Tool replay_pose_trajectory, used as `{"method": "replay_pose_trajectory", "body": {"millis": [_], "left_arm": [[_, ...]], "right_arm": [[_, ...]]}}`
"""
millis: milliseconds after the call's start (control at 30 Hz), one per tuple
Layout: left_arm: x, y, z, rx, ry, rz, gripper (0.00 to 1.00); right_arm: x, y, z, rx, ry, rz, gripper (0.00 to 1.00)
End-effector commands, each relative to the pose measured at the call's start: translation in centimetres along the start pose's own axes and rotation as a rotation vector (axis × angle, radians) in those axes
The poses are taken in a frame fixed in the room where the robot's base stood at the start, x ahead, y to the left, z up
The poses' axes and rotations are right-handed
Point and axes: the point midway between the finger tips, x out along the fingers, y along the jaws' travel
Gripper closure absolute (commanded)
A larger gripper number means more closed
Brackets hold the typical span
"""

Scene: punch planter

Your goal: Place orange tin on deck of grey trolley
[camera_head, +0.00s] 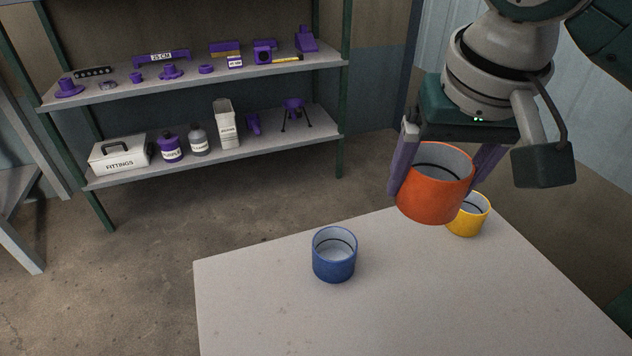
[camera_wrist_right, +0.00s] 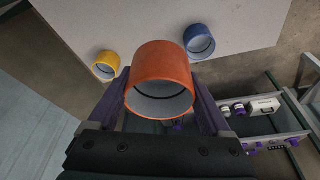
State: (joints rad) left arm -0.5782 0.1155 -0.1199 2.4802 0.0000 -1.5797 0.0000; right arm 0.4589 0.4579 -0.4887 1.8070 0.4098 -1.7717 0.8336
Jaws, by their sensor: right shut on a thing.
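My right gripper (camera_head: 437,180) is shut on the orange tin (camera_head: 433,195), with its purple fingers on both sides of it. It holds the tin above the far right edge of the pale grey table (camera_head: 270,290). The tin's open mouth shows a pale inside with a dark ring. In the right wrist view, the orange tin (camera_wrist_right: 160,68) sits between the fingers with its mouth facing the camera. I cannot make out a grey trolley for certain in either view. My left gripper is not in view.
A blue tin (camera_head: 334,262) stands on the table. A yellow tin (camera_head: 468,220) stands near its far right edge, partly behind the orange tin. A shelf rack (camera_head: 215,165) with purple items and containers stands at the back. A grey structure (camera_head: 16,215) shows at the left.

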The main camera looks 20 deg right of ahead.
Motion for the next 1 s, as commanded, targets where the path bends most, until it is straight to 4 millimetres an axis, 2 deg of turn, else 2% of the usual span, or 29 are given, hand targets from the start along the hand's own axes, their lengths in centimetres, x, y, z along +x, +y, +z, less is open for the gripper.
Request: {"method": "replay_pose_trajectory", "body": {"millis": [400, 500, 733, 900, 1000], "left_arm": [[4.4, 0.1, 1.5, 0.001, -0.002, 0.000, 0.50], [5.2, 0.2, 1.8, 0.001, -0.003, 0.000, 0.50], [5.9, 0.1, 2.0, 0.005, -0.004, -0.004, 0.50], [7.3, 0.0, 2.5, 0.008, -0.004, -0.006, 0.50], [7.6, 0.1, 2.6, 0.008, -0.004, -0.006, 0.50]], "right_arm": [[11.1, 0.1, 3.6, -0.001, -0.005, 0.004, 0.81], [13.1, 0.1, 4.2, -0.001, -0.002, 0.003, 0.81], [15.2, 0.1, 4.8, -0.001, -0.001, 0.002, 0.81], [17.9, 0.1, 5.7, -0.001, -0.002, 0.002, 0.81], [18.8, 0.1, 5.9, -0.001, -0.001, 0.001, 0.81]]}}
